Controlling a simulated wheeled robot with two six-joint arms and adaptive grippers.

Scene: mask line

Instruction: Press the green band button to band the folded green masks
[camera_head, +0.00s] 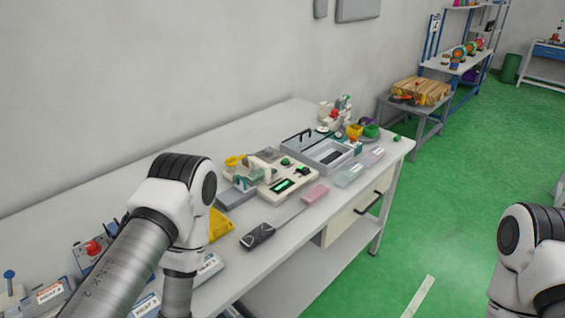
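A cream machine (268,193) sits near the middle of the long white bench. It has a lit green display (281,186), a small green button or knob (285,161) and a dark-and-green part beside it. I cannot read which one is the band button. A pale grey-green flat pack (348,178) lies near the front edge to its right; I cannot tell if it is the folded green masks. My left arm reaches over the left part of the bench and its lower end runs out of the bottom of the picture. My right arm is at the lower right, off the bench. Neither gripper shows.
A grey tray (313,166) stands right of the machine, with green and yellow items (371,131) behind it. A pink block (315,193), a dark handheld device (257,235) and a yellow piece (220,224) lie near the front. The green floor is open at right.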

